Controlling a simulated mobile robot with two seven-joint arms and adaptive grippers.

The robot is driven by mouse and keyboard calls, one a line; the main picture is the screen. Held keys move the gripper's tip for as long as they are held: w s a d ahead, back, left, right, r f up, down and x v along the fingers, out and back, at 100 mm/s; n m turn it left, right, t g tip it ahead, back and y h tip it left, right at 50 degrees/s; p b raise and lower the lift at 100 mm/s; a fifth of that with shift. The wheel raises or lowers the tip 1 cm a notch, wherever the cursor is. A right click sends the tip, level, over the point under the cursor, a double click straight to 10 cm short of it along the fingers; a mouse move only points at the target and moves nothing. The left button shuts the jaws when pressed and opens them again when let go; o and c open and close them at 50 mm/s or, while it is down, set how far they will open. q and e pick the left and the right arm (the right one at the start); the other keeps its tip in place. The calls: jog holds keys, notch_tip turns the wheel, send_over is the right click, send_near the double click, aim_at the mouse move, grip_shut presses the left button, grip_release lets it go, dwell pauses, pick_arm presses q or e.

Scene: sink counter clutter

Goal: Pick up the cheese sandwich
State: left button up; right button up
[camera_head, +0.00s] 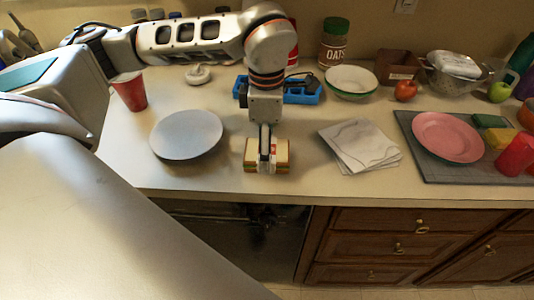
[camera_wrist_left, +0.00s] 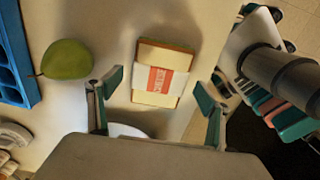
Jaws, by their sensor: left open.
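The cheese sandwich (camera_head: 282,158) lies near the front edge of the counter, with bread and yellow-orange filling showing at its sides. In the left wrist view the sandwich (camera_wrist_left: 152,82) has a white wrap with a red label. My left gripper (camera_head: 265,152) points down over the sandwich and hides its middle in the head view. In the left wrist view the left gripper (camera_wrist_left: 159,88) is open, one finger on each side of the sandwich, with visible gaps. I cannot tell how far above it the fingertips are. My right gripper is not in view.
A grey plate (camera_head: 186,134) lies left of the sandwich and white napkins (camera_head: 360,146) lie right. A blue tray (camera_head: 302,91) is behind. A green fruit (camera_wrist_left: 67,59) shows in the left wrist view. A red cup (camera_head: 130,91) stands at left.

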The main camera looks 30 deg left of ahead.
pick_arm(q)
jog(key=shift+w+f, duration=0.1)
jog(key=shift+f, duration=0.85)
jog(key=c, duration=1.3)
jog(key=shift+o, duration=0.2)
jog(key=shift+r, duration=0.1)
